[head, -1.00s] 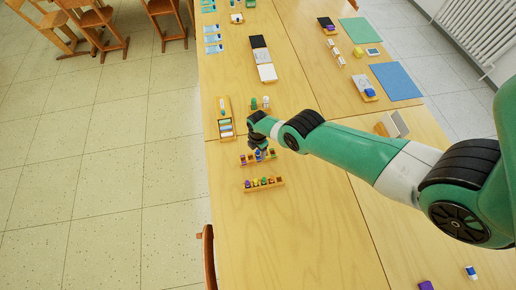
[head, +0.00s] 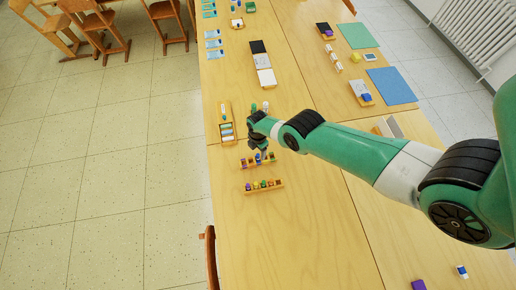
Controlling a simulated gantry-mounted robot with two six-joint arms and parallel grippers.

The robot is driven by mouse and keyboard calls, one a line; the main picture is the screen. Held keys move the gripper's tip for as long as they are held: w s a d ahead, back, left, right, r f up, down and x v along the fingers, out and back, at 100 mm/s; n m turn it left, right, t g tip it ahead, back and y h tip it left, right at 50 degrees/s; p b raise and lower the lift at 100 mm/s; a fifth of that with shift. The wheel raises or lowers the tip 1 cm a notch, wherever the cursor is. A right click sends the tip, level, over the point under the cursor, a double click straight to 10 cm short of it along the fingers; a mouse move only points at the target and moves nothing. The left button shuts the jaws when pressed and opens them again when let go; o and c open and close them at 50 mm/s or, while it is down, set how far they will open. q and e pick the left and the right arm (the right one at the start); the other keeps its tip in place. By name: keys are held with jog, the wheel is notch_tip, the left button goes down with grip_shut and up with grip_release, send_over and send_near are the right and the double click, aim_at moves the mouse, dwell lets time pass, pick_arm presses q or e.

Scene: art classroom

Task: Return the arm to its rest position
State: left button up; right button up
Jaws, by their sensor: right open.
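My right arm comes in from the right and reaches over the table (head: 300,230). My right gripper (head: 262,153) is small in the head view and points down over the upper wooden rack (head: 247,165), which holds several small coloured items. It is open. Whether its fingers touch an item in the rack is too small to tell. My left gripper is not in view.
A lower rack (head: 263,187) with coloured pieces lies in front. A wooden tray (head: 226,133) lies at the left edge. Blue (head: 391,86) and green (head: 357,36) sheets lie at the back right. The table's front middle is clear. A chair (head: 209,258) stands at the left edge.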

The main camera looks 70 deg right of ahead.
notch_tip(320, 180, up, 2)
jog(key=shift+p, duration=0.7)
jog(key=shift+f, duration=0.1)
